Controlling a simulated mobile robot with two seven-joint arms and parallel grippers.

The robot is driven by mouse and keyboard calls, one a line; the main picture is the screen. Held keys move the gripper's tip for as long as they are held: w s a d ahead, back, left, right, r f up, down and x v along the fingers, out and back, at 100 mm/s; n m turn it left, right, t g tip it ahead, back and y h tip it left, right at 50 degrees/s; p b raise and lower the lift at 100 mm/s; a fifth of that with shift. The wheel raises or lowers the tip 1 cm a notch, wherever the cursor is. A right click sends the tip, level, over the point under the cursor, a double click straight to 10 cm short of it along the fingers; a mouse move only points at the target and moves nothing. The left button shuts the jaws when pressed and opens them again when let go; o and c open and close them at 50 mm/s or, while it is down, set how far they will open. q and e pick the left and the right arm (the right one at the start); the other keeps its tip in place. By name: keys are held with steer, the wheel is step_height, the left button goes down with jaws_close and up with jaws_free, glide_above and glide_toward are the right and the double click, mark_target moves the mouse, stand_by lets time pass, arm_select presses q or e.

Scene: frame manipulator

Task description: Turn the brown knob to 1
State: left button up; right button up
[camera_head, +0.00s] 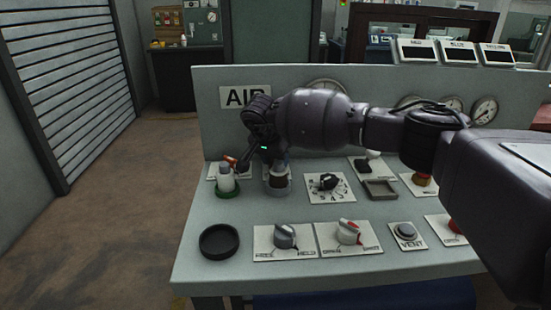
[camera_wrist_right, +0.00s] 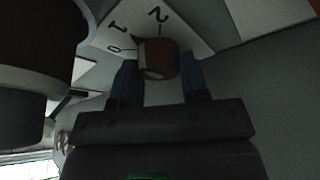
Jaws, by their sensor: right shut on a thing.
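The brown knob (camera_wrist_right: 158,58) sits on a white dial plate (camera_wrist_right: 185,30) marked 0, 1 and 2 in the right wrist view. My right gripper (camera_wrist_right: 158,82) has its two blue fingers on either side of the knob, shut on it. I cannot tell which number the knob points to. In the head view, my right gripper (camera_head: 243,163) reaches down at the panel's back left, beside the reddish-brown knob (camera_head: 231,159). The plate there is partly hidden by a bottle. My left gripper is not in view.
A white bottle (camera_head: 227,178) in a green ring and a dark brown jar (camera_head: 277,181) in a grey holder stand close to the gripper. An upright panel (camera_head: 205,118) stands behind.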

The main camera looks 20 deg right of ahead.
steer(key=o, duration=0.9)
steer(key=shift+d, duration=0.1)
steer(key=p+v, duration=0.2)
steer(key=v, duration=0.9)
steer(key=shift+f, duration=0.1)
